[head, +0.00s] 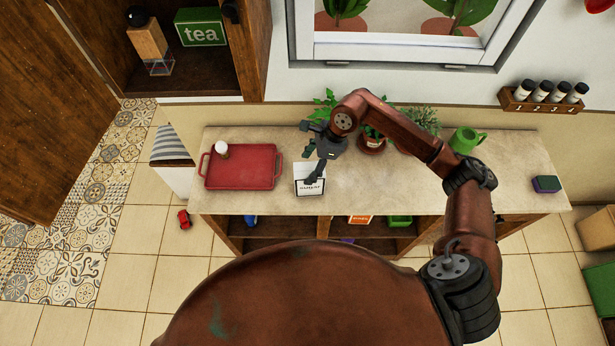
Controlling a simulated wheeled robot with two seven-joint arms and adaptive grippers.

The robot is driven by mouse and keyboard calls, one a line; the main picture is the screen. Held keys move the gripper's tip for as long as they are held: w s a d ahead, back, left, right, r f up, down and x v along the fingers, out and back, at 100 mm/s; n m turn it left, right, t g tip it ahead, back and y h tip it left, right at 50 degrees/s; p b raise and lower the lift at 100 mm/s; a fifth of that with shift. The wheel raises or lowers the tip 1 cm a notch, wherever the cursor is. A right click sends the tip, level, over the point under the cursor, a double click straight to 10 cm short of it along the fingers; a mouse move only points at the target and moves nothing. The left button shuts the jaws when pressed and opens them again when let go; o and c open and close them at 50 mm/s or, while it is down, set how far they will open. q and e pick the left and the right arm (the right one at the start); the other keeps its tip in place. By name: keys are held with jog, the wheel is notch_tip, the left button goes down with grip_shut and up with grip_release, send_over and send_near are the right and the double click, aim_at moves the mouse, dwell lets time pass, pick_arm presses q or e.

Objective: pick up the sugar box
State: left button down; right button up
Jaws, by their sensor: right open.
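The sugar box (310,188) is a small white box with dark lettering on its front, standing on the pale countertop (400,200) left of centre. My right gripper (312,166) comes from above and behind the box, at the end of my brown right arm. My left gripper is not in the view.
A red tray (240,180) with a small white-topped item (222,149) lies left of the box. Potted plants (371,143) stand behind my arm. A green mug (464,141) and a sponge (546,184) are at the right. Bare countertop lies right of the box.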

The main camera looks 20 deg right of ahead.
jog(key=shift+s+a+f, duration=0.15)
jog(key=shift+f, duration=0.25)
jog(key=shift+s+a+f, duration=0.1)
jog(key=shift+s+f, duration=0.05)
jog(key=shift+f, duration=0.2)
jog(key=x, duration=0.1)
jog(key=p+x, duration=0.1)
jog(key=x, duration=0.2)
jog(key=shift+s+d+f, duration=0.1)
jog(key=shift+s+f, duration=0.1)
jog(key=shift+s, duration=0.15)
jog(key=shift+w+a+f, duration=0.1)
jog(key=shift+a+f, duration=0.1)
jog(key=shift+f, duration=0.4)
jog(key=shift+c, duration=0.4)
jog(key=c, duration=1.6)
jog(key=shift+r, duration=0.1)
grip_shut()
